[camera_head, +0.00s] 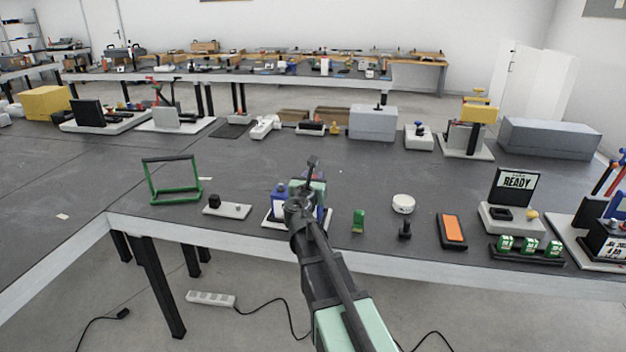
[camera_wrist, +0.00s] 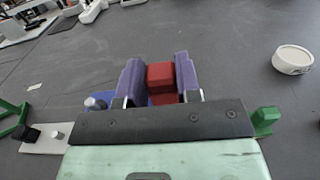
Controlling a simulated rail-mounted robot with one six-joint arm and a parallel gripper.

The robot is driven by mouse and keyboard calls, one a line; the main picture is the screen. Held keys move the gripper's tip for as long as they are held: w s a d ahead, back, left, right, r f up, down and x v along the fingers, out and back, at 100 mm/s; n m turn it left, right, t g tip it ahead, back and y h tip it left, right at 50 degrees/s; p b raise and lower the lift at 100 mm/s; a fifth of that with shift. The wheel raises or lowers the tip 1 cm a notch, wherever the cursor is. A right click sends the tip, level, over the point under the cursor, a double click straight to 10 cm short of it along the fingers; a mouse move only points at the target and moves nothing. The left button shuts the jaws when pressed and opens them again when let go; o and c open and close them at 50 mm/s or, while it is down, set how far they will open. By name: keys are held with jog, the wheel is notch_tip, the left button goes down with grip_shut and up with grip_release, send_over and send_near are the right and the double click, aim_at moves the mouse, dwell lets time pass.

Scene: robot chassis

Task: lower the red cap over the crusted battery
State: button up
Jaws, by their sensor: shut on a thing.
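My gripper (camera_wrist: 158,78) has two purple fingers, shut on the red cap (camera_wrist: 160,77), a small red block between them. In the head view my gripper (camera_head: 308,188) is over a blue block (camera_head: 280,197) on a white plate (camera_head: 268,222) near the table's front edge. This block appears to be the battery. My arm hides most of it, and no crust can be made out. In the wrist view part of the blue block (camera_wrist: 104,97) shows left of the fingers, with a grey post on it. I cannot tell whether the cap touches the battery.
A white plate with a black knob (camera_head: 228,209) and a green frame (camera_head: 173,180) stand to the left. A green block (camera_head: 358,221), a white round tub (camera_head: 403,203), a small black post (camera_head: 405,229) and an orange-topped device (camera_head: 453,230) are to the right.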

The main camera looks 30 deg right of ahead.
jog(key=shift+f+b, duration=0.85)
jog(key=shift+f, duration=0.1)
jog(key=o, duration=1)
jog(key=shift+r, duration=0.1)
jog(key=v, duration=1.1)
jog(key=shift+w, duration=0.1)
